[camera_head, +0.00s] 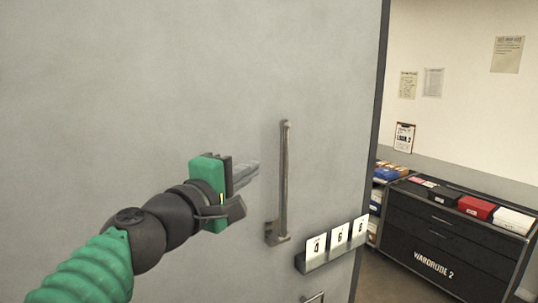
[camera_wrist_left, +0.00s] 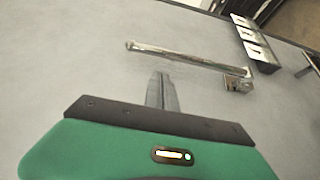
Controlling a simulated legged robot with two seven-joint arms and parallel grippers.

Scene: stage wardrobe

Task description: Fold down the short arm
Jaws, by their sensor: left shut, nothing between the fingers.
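The short arm (camera_head: 285,175) is a thin metal bar standing upright against the grey panel, with a small bracket (camera_head: 276,234) at its lower end. In the left wrist view the arm (camera_wrist_left: 185,57) runs across the upper middle, its bracket (camera_wrist_left: 238,84) at the right. My left gripper (camera_head: 252,172) is shut and empty, to the left of the arm at about mid-height. In the left wrist view its closed fingers (camera_wrist_left: 162,90) point toward the bar. They look apart from it. My right gripper is not in view.
A small metal rack with white number cards (camera_head: 340,240) is fixed to the panel at the lower right of the arm. A handle (camera_head: 314,298) shows at the bottom edge. Beyond the panel's right edge stands a dark drawer cabinet (camera_head: 450,235) with boxes on top.

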